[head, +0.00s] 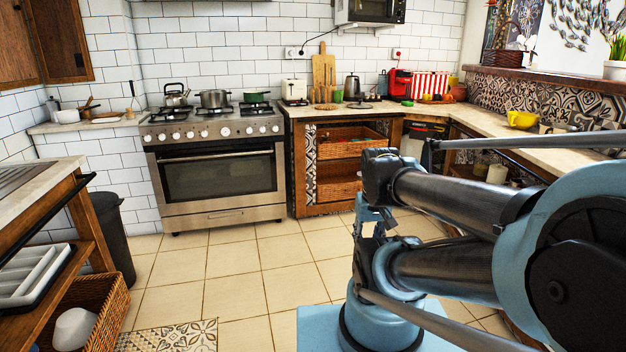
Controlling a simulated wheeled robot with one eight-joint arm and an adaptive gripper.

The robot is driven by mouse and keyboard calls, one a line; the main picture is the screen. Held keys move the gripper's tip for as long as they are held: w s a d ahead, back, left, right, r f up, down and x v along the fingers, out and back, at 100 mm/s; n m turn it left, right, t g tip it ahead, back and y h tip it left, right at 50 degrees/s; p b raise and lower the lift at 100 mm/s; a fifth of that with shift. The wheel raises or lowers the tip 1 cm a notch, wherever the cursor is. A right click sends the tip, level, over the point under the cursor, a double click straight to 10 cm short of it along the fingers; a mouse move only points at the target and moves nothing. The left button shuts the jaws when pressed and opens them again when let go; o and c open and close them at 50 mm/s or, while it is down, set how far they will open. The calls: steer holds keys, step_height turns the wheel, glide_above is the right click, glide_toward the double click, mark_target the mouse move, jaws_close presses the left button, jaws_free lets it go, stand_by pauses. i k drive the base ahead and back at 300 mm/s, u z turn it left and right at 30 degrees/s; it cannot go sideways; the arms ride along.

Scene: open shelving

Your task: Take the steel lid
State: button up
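A steel pot (213,99) stands on the stove's hob at the back. A steel lid seems to sit on it, but it is too small to tell for sure. No separate steel lid can be made out elsewhere. My folded arm (455,200) fills the right foreground, far from the stove. A small blue and dark part below its front joint may be my gripper (372,222). Its fingers cannot be made out clearly, and I see nothing held there.
A kettle (175,95) and a green pan (256,97) flank the pot on the stove (218,170). Open wooden shelving with wicker baskets (340,187) stands right of it. A black bin (112,235) and a counter are at left. The tiled floor (235,265) ahead is clear.

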mark_target(359, 106)
steer(key=z, duration=0.15)
steer(key=i, duration=2.2)
steer(key=z, duration=0.4)
steer(key=i, duration=1.7)
steer(key=z, duration=0.2)
